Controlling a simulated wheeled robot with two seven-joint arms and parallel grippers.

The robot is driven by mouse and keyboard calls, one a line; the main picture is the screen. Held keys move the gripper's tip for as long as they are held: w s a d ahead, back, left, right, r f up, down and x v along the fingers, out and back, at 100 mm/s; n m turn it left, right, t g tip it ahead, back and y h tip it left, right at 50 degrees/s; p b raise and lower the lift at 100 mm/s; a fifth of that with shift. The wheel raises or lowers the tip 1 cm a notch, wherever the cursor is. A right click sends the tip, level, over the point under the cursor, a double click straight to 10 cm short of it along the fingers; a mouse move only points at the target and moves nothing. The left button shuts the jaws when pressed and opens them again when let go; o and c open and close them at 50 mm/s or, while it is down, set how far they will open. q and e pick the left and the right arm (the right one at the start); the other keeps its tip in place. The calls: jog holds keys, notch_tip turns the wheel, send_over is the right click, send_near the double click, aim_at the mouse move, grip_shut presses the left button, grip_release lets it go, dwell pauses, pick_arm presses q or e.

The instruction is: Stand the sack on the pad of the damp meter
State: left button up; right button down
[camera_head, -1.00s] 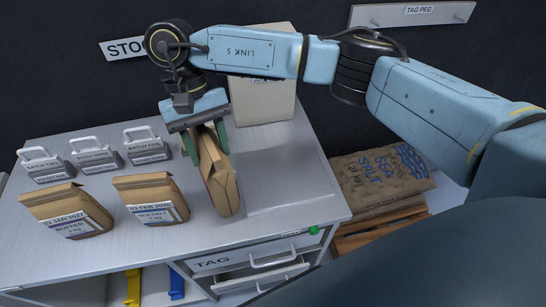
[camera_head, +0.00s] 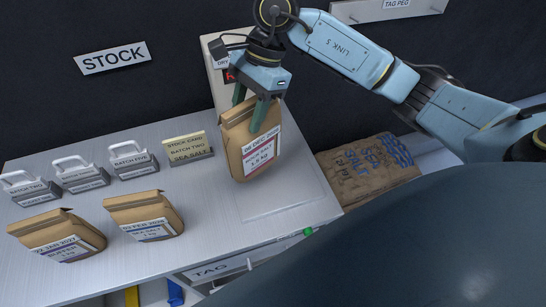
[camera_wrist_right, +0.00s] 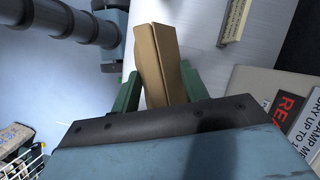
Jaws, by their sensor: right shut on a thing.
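The sack (camera_head: 252,155) is a brown paper bag with a white label, dated in December, facing the head camera. My right gripper (camera_head: 250,106) is shut on its top with green fingers. In the wrist view the sack (camera_wrist_right: 158,60) sits between the fingers. The sack looks slightly tilted. The damp meter (camera_head: 216,72) is a pale box behind it, partly hidden by my arm; its lettered face (camera_wrist_right: 268,88) shows in the wrist view. Its pad (camera_head: 290,198) looks like the flat outlined plate on the bench. The sack is over its left part; I cannot tell whether they touch. My left gripper is out of view.
Two other brown sacks (camera_head: 145,216) (camera_head: 60,236) stand at the front left of the bench (camera_head: 40,285). Several handled batch weights (camera_head: 82,177) line up behind them. A stock card (camera_head: 188,148) stands just left of the held sack. A large sea salt sack (camera_head: 368,172) lies beyond the bench's right end.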

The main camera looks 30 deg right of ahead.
aim_at(270, 131)
jog(key=d+m, duration=0.1)
jog(key=d+r+m+t, duration=0.1)
jog(key=d, duration=0.1)
jog(key=d+r+m, duration=0.1)
jog(key=m, duration=0.1)
jog(key=shift+s+d+r+t, duration=0.15)
jog(key=shift+s+t, duration=0.05)
jog(key=shift+t, duration=0.2)
jog(key=shift+d+f, duration=0.15)
jog(key=shift+f, duration=0.05)
jog(key=shift+f+p, duration=0.5)
jog(key=shift+f, duration=4.3)
jog(key=c, duration=0.7)
grip_release()
jog(key=shift+s+f+m, duration=0.1)
jog(key=shift+f+m, duration=0.05)
jog(key=shift+m, duration=0.15)
jog(key=shift+c, duration=0.2)
jog(key=v, duration=1.2)
jog(key=shift+b, duration=0.3)
